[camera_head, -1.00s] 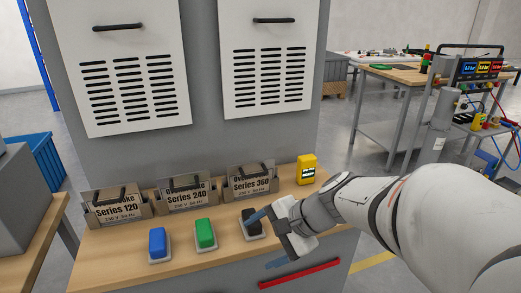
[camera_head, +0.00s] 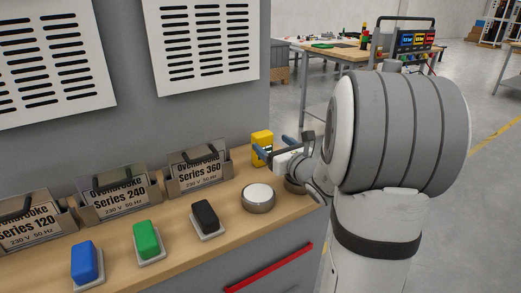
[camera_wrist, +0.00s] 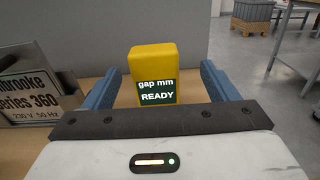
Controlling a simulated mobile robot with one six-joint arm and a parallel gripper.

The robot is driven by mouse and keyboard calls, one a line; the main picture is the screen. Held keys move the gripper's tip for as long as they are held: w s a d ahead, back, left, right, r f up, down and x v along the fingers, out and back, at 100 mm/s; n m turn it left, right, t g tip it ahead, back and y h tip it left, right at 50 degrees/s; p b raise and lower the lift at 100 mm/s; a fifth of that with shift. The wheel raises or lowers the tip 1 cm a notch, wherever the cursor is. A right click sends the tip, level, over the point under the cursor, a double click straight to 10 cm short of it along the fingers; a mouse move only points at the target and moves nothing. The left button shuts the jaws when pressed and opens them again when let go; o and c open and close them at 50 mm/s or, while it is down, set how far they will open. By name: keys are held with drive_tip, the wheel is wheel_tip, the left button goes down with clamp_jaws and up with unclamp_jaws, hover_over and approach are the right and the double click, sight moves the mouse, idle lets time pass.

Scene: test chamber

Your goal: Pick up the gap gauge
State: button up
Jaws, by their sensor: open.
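The gap gauge (camera_head: 262,147) is a small yellow block standing upright at the right end of the wooden counter. In the wrist view the gauge (camera_wrist: 154,74) shows a dark screen reading "gap mm READY". My gripper (camera_head: 272,146) is open, with its blue fingers at the gauge in the head view. In the wrist view the fingers (camera_wrist: 158,84) lie to the left and right of the gauge, with a gap on each side. The gauge's lower part is hidden behind the gripper's dark front bar.
The Series 360 box (camera_head: 198,172) stands left of the gauge, also close on the left in the wrist view (camera_wrist: 32,92). Blue (camera_head: 87,263), green (camera_head: 148,240) and black (camera_head: 206,216) blocks sit on the counter front. A round silver-rimmed disc (camera_head: 258,197) lies nearer. A grey wall rises behind.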

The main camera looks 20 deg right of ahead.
sight(265, 142)
drive_tip(key=w, duration=0.1)
drive_tip(key=w+a, duration=0.1)
drive_tip(key=w, duration=0.3)
drive_tip(key=shift+w+a+f, duration=0.2)
drive_tip(key=shift+a, duration=0.1)
drive_tip(key=c, duration=1.1)
